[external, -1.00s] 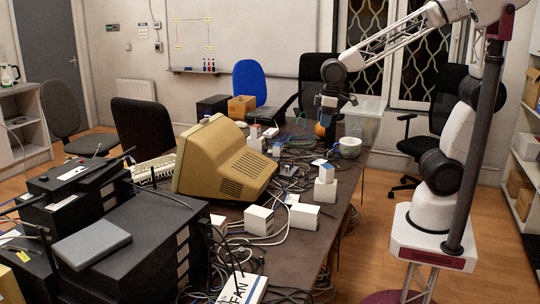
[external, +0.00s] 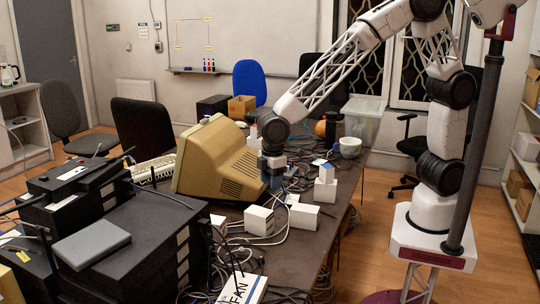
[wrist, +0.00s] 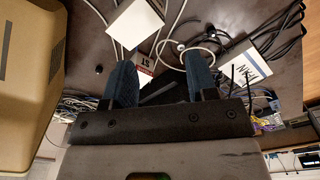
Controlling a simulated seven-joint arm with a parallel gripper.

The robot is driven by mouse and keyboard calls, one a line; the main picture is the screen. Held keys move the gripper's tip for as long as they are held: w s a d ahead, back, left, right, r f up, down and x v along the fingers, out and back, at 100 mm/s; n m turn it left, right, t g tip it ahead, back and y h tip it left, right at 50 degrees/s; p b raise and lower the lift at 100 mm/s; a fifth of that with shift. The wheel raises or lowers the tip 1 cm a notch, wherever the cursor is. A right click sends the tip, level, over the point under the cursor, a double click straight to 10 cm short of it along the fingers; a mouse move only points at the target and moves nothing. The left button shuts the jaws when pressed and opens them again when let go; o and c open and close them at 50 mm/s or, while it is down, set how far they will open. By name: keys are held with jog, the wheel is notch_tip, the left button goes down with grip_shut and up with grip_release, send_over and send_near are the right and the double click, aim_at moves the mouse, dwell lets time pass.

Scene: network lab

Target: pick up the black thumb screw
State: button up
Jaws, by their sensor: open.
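A small round black piece (wrist: 99,69), which looks like the black thumb screw, lies on the dark table in the wrist view. It is left of my gripper's left finger, near the beige monitor, and apart from the fingers. I cannot make it out in the external view. My gripper (wrist: 160,70) is open, with its two blue fingers spread and nothing held between them. In the external view my gripper (external: 272,180) points down in front of the beige monitor's right side, over the table.
The beige monitor (external: 214,158) stands close left of my gripper. White boxes (external: 259,219) and many loose cables lie nearby. A white FAN box (external: 242,290) is at the near end. A white mug (external: 350,147) and a clear bin (external: 363,119) stand farther back.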

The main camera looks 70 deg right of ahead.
aim_at(261, 257)
jog(key=a+f+n, duration=0.1)
jog(key=a+f, duration=0.3)
jog(key=a, duration=0.1)
jog(key=s+a+f+n, duration=0.1)
jog(key=a+f, duration=0.2)
jog(key=a, duration=0.2)
jog(key=s+a+f+n, duration=0.1)
jog(key=a+f, duration=0.3)
jog(key=a, duration=0.1)
jog(key=shift+s+f+g+h, duration=0.15)
jog(key=shift+f+g+h, duration=0.15)
jog(key=shift+f, duration=0.05)
jog(key=shift+f, duration=1.25)
jog(key=shift+f, duration=0.1)
jog(key=shift+s+f, duration=0.15)
jog(key=shift+f, duration=1.1)
jog(key=shift+s+f, duration=0.1)
jog(key=shift+f, duration=1.15)
jog(key=shift+c, duration=0.3)
grip_shut()
